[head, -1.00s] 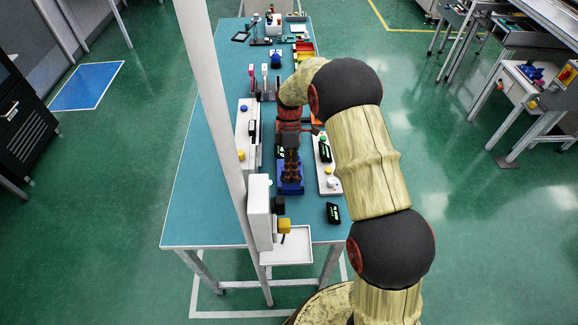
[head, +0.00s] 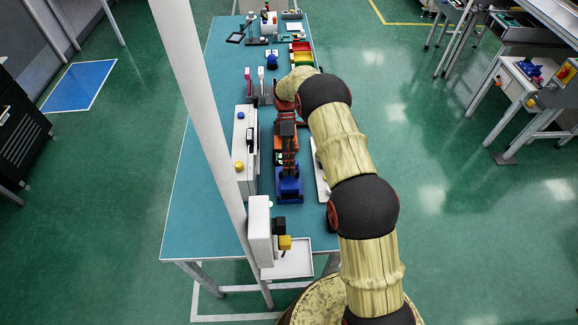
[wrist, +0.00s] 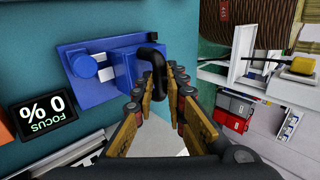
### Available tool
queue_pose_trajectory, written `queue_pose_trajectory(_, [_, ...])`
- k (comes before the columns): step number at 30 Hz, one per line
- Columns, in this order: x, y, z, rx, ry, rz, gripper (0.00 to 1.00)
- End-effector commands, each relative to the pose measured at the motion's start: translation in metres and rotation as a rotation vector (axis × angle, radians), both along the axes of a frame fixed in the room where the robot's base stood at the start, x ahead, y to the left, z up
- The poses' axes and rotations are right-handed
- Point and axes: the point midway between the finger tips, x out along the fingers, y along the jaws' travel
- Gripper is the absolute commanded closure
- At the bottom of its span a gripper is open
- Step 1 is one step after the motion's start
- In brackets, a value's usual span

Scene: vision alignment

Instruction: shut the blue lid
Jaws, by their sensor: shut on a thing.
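The blue fixture (head: 289,188) sits on the teal table, in front of my gripper in the head view. In the wrist view its blue base (wrist: 80,65) carries a round blue knob. The blue lid (wrist: 128,72) is a block beside it with a black handle (wrist: 150,56). My gripper (wrist: 160,80) is shut on the black handle, which lies between the fingertips. It also shows in the head view (head: 289,165), just behind the blue base. The fingers partly hide the lid's lower edge, and I cannot tell the lid's exact angle.
A black display reading 0 % FOCUS (wrist: 43,113) lies near the fixture. A white panel with buttons (head: 244,150) stands to the left, and a white box (head: 259,230) in front. My arm covers the table's right side. Coloured bins (head: 302,53) are at the back.

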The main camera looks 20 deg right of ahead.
Motion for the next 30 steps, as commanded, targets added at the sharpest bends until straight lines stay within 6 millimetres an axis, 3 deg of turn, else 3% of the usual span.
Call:
queue_pose_trajectory(7, [0.0,0.0,-0.006,-0.001,0.002,-0.002,1.0])
queue_pose_trajectory(8, [0.0,0.0,-0.006,-0.001,0.002,-0.002,0.85])
queue_pose_trajectory(12, [0.0,0.0,-0.006,-0.001,0.002,-0.002,0.79])
queue_pose_trajectory(23, [0.004,-0.001,0.0,-0.001,-0.001,-0.001,0.79])
queue_pose_trajectory(30, [0.031,-0.008,0.03,-0.002,-0.004,-0.002,0.79])
